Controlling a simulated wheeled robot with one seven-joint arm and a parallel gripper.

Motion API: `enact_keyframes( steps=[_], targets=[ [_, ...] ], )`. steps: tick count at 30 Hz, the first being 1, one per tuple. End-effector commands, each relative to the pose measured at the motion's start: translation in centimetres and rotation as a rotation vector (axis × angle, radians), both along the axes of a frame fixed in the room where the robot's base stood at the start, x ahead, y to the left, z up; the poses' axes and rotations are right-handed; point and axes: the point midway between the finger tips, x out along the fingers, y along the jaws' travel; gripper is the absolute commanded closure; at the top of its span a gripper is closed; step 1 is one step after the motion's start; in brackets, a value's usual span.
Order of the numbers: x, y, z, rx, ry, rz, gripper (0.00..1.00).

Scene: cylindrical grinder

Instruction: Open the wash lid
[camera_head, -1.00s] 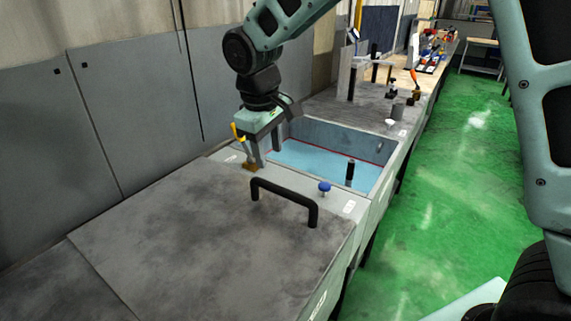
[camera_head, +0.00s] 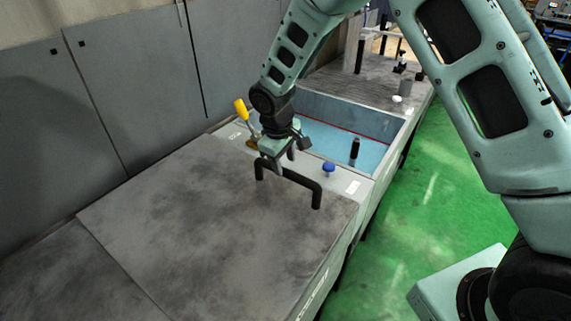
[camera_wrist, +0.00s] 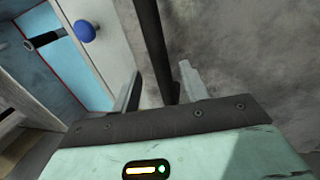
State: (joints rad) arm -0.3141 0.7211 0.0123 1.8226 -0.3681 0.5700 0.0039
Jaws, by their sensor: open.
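The wash lid (camera_head: 190,225) is a flat, mottled grey panel lying shut in the head view; part of it shows in the wrist view (camera_wrist: 250,60). A black bar handle (camera_head: 307,184) stands up near its far edge. My gripper (camera_head: 283,164) is over the left-middle part of the handle, pointing down. In the wrist view the handle (camera_wrist: 152,40) runs between the two grey fingers of my open gripper (camera_wrist: 160,88). I cannot tell whether a finger touches the bar.
Behind the lid is an open basin with a blue floor (camera_head: 335,142) and a black post (camera_head: 354,151). A blue knob (camera_head: 328,169) and a yellow-handled lever (camera_head: 242,112) stand on the strip between. Grey wall panels (camera_head: 130,90) rise at left; green floor (camera_head: 395,215) is clear at right.

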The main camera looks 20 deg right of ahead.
Motion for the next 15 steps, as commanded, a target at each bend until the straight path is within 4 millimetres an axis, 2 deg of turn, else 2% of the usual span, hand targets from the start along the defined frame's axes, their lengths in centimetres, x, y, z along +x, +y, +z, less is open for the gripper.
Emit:
enact_keyframes(
  steps=[6,15],
  targets=[
    [0.3,-0.4,-2.6,-0.001,0.002,0.002,0.56],
    [0.4,-0.5,-3.4,0.000,-0.001,0.001,0.56]
  ],
)
